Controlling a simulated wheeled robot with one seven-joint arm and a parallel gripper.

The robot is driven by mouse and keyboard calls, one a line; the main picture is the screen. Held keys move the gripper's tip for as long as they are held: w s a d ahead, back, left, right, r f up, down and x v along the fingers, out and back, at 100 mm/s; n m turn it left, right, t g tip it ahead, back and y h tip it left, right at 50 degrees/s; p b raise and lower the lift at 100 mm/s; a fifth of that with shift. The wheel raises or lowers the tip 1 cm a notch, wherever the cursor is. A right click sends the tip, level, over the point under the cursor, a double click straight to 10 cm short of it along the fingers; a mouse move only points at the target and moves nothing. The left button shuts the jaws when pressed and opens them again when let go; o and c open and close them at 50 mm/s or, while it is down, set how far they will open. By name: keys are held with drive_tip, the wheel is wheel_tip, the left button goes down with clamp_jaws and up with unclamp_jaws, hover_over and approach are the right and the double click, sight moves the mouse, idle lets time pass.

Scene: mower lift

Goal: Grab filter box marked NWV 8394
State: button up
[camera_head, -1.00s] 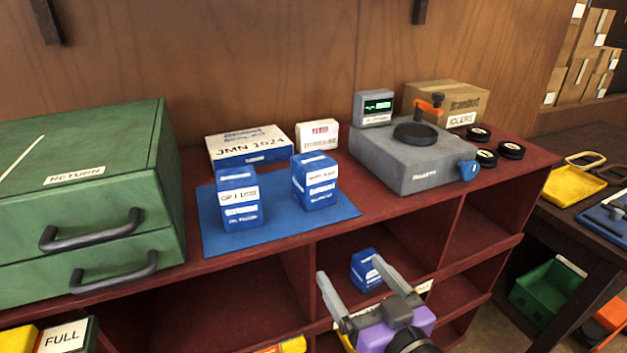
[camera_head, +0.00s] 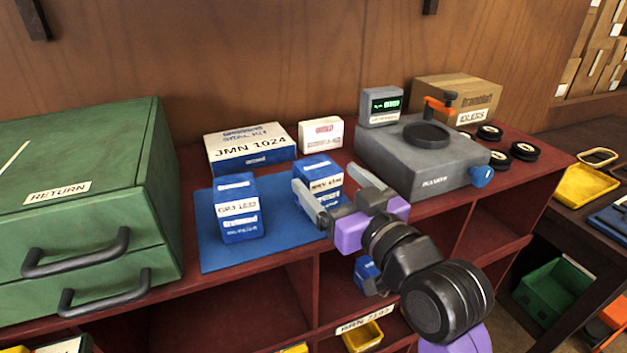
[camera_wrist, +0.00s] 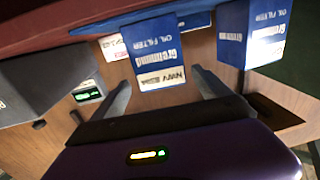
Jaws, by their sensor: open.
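The blue filter box marked NWV 8394 (camera_head: 317,171) stands upright on the blue mat (camera_head: 215,262), partly hidden behind my gripper in the head view. In the wrist view the box (camera_wrist: 155,50) appears upside down, its label readable as NWV and a blurred number. My gripper (camera_head: 325,175) is open in front of the box. In the wrist view its fingers (camera_wrist: 159,78) point at the box, one to either side. The box is roughly centred between them, and I cannot tell whether they reach past its front face.
A second blue filter box (camera_head: 238,222) stands to the left on the mat. Behind are a JMN 1024 box (camera_head: 250,150) and a small white box (camera_head: 321,134). A grey scale-like device (camera_head: 430,160) stands to the right, a green drawer cabinet (camera_head: 80,190) to the left.

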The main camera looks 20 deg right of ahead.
sight(310, 165)
drive_tip(key=w, duration=0.2)
drive_tip(key=w+p, duration=0.1)
drive_tip(key=w, duration=0.2)
drive_tip(key=w+a, duration=0.1)
drive_tip(key=w, duration=0.1)
drive_tip(key=shift+w+f+p, duration=0.15)
drive_tip(key=shift+f+p, duration=0.25)
drive_tip(key=c, duration=1.8)
drive_tip(key=shift+r, duration=0.1)
